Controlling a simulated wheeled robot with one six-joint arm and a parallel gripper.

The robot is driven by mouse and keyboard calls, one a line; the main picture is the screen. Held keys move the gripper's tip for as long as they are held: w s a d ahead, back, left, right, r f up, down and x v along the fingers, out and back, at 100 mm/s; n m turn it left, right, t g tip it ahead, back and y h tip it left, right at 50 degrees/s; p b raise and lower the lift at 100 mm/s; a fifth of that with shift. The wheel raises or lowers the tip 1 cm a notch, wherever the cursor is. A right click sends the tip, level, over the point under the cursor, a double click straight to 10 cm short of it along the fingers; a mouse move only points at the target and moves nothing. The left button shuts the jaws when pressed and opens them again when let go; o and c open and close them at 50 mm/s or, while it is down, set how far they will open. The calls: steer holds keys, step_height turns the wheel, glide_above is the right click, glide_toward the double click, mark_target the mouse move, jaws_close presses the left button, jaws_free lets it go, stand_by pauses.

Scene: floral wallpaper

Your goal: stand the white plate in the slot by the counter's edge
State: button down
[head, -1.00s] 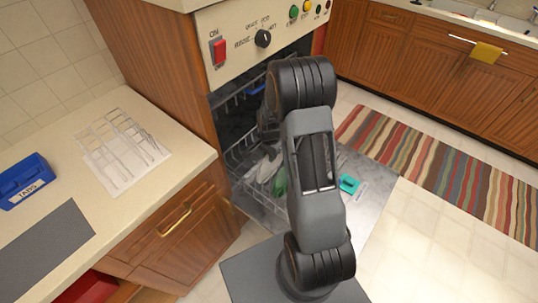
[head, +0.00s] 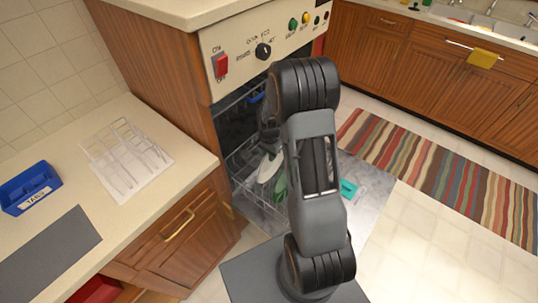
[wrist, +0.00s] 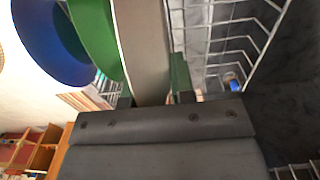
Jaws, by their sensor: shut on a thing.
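The white plate (wrist: 145,50) stands edge-on between my gripper's fingers (wrist: 153,92) in the wrist view, and the gripper is shut on it. In the head view the white plate (head: 269,168) shows low in the dishwasher, beside a green plate (head: 280,187); my arm hides most of the gripper there. The green plate (wrist: 95,35) and a blue plate (wrist: 45,45) lie to the left in the wrist view. A clear wire rack with slots (head: 125,160) sits on the left counter, empty as far as I see.
The dishwasher's open door (head: 365,205) holds a teal item (head: 348,188). Wire basket bars (wrist: 215,40) run close to the plate. A blue caddy (head: 30,187) and a grey mat (head: 45,255) lie on the counter. A striped rug (head: 430,170) covers the floor at right.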

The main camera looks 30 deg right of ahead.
steer(key=shift+r+p, duration=1.85)
steer(key=shift+r, duration=1.1)
